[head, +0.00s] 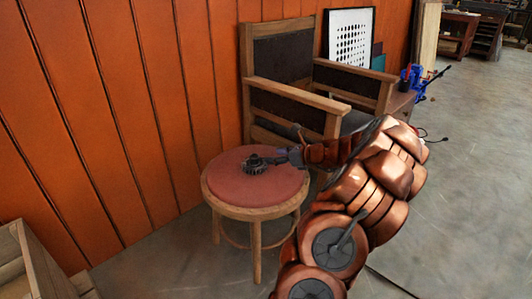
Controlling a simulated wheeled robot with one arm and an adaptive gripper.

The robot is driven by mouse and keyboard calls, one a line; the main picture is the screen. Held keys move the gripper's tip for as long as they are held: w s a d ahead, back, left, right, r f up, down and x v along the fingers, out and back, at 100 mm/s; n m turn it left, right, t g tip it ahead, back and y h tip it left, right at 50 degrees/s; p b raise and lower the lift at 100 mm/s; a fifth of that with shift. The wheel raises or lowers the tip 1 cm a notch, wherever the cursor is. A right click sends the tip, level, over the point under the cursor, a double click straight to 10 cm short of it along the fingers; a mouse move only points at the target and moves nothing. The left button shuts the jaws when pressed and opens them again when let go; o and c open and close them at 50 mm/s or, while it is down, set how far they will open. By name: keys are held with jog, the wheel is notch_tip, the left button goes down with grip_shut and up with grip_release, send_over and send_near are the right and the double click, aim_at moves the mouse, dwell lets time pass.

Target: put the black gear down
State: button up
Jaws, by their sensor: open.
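The black gear (254,166) rests on the red padded top of a round wooden stool (232,207). It sits near the middle of the seat. My gripper (272,160) is open, low over the stool top, right at the right side of the gear. The fingertips are small and dark, so I cannot tell whether they touch the gear. My copper-coloured arm reaches in from the lower right and hides part of the stool's right side.
A wooden armchair (297,89) stands just behind the stool against the orange plank wall (120,110). A wooden crate (42,262) is at the lower left. A blue hand press (412,80) stands farther back right. Concrete floor is open at the right.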

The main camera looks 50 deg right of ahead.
jog(key=shift+v, duration=0.9)
jog(key=shift+a, duration=0.1)
jog(key=w+a+r+n+g+y, duration=0.1)
jog(key=w+a+r+n+y, duration=0.2)
jog(key=a, duration=0.6)
jog(key=w+a+n+g+y, duration=0.1)
jog(key=w+a+n, duration=0.1)
jog(key=a+n, duration=0.45)
jog(key=s+a+r+n+g+y, duration=0.1)
jog(key=s+a+n+g, duration=0.25)
jog(key=a, duration=0.85)
jog(key=s+a+n+g+y, duration=0.2)
jog(key=a+n+g, duration=0.25)
jog(key=a, duration=0.75)
jog(key=s+a+f+n+g+h, duration=0.1)
jog(key=s+a+n+g+h, duration=0.2)
jog(key=s, duration=0.4)
jog(key=s+a+n+g, duration=0.1)
jog(key=s+a+n, duration=0.2)
jog(key=s+n, duration=0.3)
jog(key=s+a+f+n+g+h, duration=0.1)
jog(key=s+a+n+g+h, duration=0.1)
jog(key=s+a+n, duration=0.35)
jog(key=s+d+n+h, duration=0.2)
jog(key=s+d, duration=0.3)
jog(key=s, duration=0.4)
jog(key=shift+s+d+f+n+g+h, duration=0.2)
jog(key=shift+s+f+n+g+h, duration=0.15)
jog(key=shift+h, duration=0.55)
